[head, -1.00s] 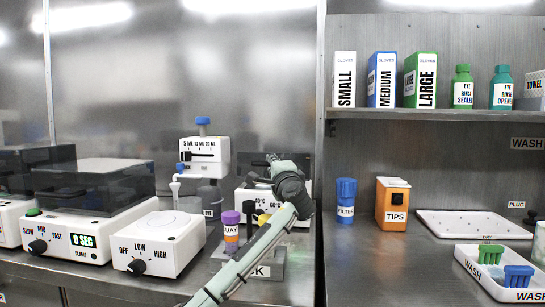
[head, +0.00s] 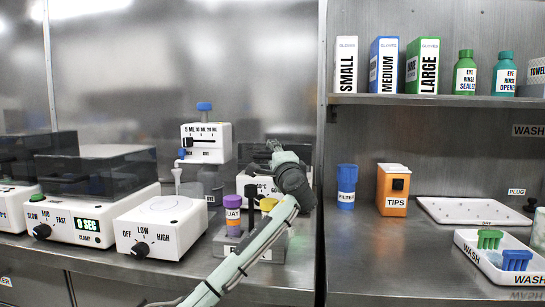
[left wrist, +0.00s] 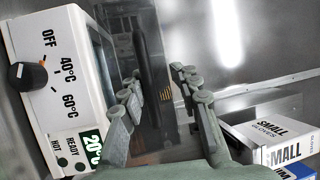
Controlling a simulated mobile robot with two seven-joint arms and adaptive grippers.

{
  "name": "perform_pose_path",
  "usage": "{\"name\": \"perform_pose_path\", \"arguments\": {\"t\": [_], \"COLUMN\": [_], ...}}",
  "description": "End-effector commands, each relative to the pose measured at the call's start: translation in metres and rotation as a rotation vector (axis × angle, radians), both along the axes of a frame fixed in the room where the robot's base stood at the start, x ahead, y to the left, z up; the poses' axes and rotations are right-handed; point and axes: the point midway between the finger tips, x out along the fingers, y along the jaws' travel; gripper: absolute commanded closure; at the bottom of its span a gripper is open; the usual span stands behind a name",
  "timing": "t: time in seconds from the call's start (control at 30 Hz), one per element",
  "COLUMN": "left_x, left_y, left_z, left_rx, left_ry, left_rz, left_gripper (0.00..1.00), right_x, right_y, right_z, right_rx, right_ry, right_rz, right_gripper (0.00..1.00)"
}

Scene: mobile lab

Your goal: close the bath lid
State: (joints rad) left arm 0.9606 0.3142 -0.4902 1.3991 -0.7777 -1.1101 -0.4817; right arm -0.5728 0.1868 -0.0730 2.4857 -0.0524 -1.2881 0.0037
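The bath is a white box (head: 250,182) at the back of the left bench, partly hidden behind my left arm in the head view. The left wrist view shows its front (left wrist: 62,85) with a dial and a green 20° display. Its dark see-through lid (head: 245,155) stands raised behind it. In the left wrist view a dark bar on the lid (left wrist: 152,75) shows between my fingers. My left gripper (head: 273,149) is at the bath's upper right, in front of the lid. Its fingers (left wrist: 160,98) are apart; contact with the lid cannot be told. My right gripper is out of view.
A rack with purple-capped and yellow-capped tubes (head: 233,215) stands before the bath. A white hotplate (head: 160,228) and a bottle dispenser (head: 206,142) are to the left. A metal wall edge and shelf with glove boxes (head: 347,65) are to the right.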

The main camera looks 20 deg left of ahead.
Motion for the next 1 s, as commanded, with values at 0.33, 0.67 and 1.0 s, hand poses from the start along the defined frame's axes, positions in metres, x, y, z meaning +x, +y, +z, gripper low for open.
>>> {"name": "perform_pose_path", "arguments": {"t": [0.33, 0.67, 1.0], "left_x": [0.001, 0.0, 0.0], "left_y": [0.001, 0.0, 0.0], "left_z": [0.003, 0.064, 0.098], "left_rx": [-0.003, -0.001, -0.001], "left_ry": [0.004, -0.002, 0.002], "left_rz": [0.001, 0.001, 0.001], "left_gripper": [0.67, 0.67, 0.67], "right_x": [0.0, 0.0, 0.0], "right_y": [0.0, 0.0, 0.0], "right_z": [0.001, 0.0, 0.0], "right_rx": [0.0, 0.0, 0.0], "right_ry": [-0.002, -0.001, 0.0], "right_rz": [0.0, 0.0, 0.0], "right_gripper": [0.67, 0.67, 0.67]}}
